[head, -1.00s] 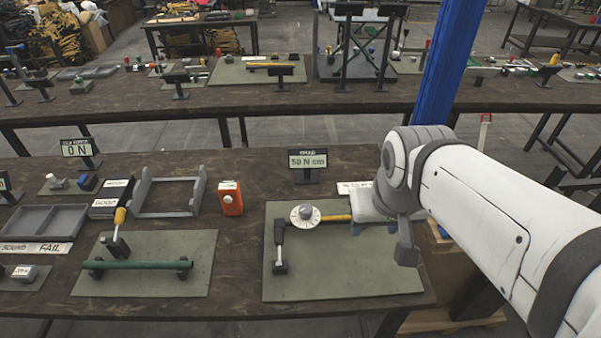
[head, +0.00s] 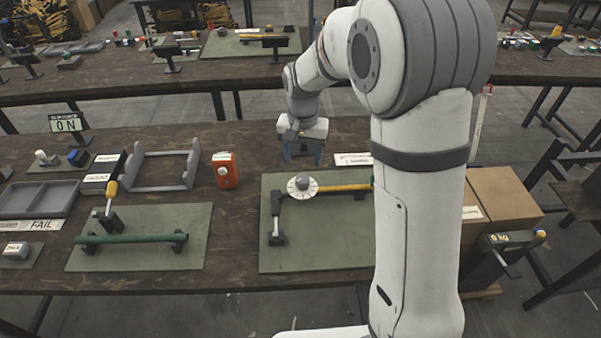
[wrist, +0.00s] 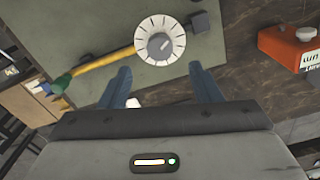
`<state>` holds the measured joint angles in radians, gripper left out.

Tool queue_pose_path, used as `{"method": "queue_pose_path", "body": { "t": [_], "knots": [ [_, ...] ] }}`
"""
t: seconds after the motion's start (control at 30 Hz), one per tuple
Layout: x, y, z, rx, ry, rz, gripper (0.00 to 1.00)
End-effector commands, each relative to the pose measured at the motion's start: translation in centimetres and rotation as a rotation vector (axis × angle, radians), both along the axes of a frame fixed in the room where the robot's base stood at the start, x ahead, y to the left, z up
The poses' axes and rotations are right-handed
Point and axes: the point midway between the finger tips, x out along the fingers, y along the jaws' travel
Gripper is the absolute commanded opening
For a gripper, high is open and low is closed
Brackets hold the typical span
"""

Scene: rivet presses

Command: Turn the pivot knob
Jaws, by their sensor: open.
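The pivot knob (head: 303,181) is a small grey knob on a white, marked dial (head: 290,190). It sits where a yellow bar (head: 345,188) meets a dark arm (head: 275,215) on the green mat (head: 330,250). In the wrist view the knob (wrist: 165,45) and its dial are ahead of the fingers, above the space between them. My gripper (head: 303,155) hangs behind the dial, apart from it and over the table. In the wrist view my gripper (wrist: 163,80) has its two blue fingers spread with nothing held between them.
An orange box (head: 226,170) stands left of my gripper. A grey bracket frame (head: 162,168) is farther left. A green bar fixture (head: 130,237) sits on another mat. Cardboard boxes (head: 505,200) are at the right, beside my arm.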

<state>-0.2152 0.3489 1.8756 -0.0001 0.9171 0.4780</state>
Motion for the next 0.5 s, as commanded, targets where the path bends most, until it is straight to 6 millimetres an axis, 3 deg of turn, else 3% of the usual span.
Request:
{"method": "queue_pose_path", "body": {
  "t": [0.5],
  "knots": [
    [-0.1, 0.1, -6.9, 0.0, 0.002, 0.002, 0.57]
  ]
}}
